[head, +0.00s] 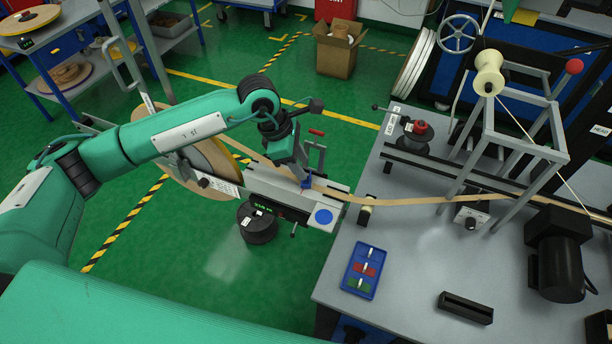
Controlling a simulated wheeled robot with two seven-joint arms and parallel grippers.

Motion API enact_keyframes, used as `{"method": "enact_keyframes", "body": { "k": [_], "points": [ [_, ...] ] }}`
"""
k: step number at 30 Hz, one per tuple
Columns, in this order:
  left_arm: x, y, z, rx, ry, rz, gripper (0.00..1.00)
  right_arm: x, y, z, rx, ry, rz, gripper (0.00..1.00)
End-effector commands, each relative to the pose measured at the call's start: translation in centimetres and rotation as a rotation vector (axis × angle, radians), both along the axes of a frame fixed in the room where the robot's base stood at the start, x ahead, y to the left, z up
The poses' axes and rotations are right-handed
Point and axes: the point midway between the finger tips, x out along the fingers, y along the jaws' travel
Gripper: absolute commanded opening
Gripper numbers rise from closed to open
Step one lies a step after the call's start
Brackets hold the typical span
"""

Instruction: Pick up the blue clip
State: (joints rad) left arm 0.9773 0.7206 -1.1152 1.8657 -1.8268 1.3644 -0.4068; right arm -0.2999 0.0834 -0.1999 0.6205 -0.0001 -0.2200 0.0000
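A small blue piece, which looks like the blue clip (307,184), is at the tan tape (328,190) where it crosses the grey bench-edge unit. My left gripper (303,178) points down from above, with its fingertips right at the blue piece. The fingers hide part of it, and I cannot tell whether they are shut on it or just around it. A blue tray (351,281) on the table holds a red clip (371,270) and a green clip (357,285). Its top slot shows a white mark and no clip that stands out. My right gripper is not in view.
The tape runs from a large reel (205,165) across the unit to a metal frame (520,150) on the grey table (420,250). A black block (466,307) and black motor (560,265) stand on the table. The table is clear around the tray.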

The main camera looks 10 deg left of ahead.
Motion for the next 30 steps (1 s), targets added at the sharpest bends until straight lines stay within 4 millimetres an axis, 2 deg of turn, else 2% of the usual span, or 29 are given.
{"method": "enact_keyframes", "body": {
  "k": [6,10,19,20,24,27,30],
  "points": [
    [0.3,-0.6,-2.5,0.000,0.005,0.000,0.38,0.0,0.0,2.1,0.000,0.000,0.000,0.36],
    [0.4,-1.3,-4.2,-0.002,0.004,-0.001,0.38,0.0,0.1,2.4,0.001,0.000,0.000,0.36],
    [0.5,-1.4,-4.9,-0.001,0.001,0.000,0.38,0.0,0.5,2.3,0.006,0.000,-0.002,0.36],
    [0.5,-1.4,-4.9,-0.001,0.001,0.000,0.34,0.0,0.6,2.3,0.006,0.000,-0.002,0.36],
    [0.5,-1.4,-4.8,-0.001,0.001,0.000,0.07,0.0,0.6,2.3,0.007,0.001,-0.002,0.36],
    [0.5,-1.4,-4.8,-0.001,0.001,0.000,0.01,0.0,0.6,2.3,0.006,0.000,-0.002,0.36],
    [0.5,-1.4,-4.8,-0.001,0.001,0.000,0.01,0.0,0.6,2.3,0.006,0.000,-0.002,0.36]
  ]
}}
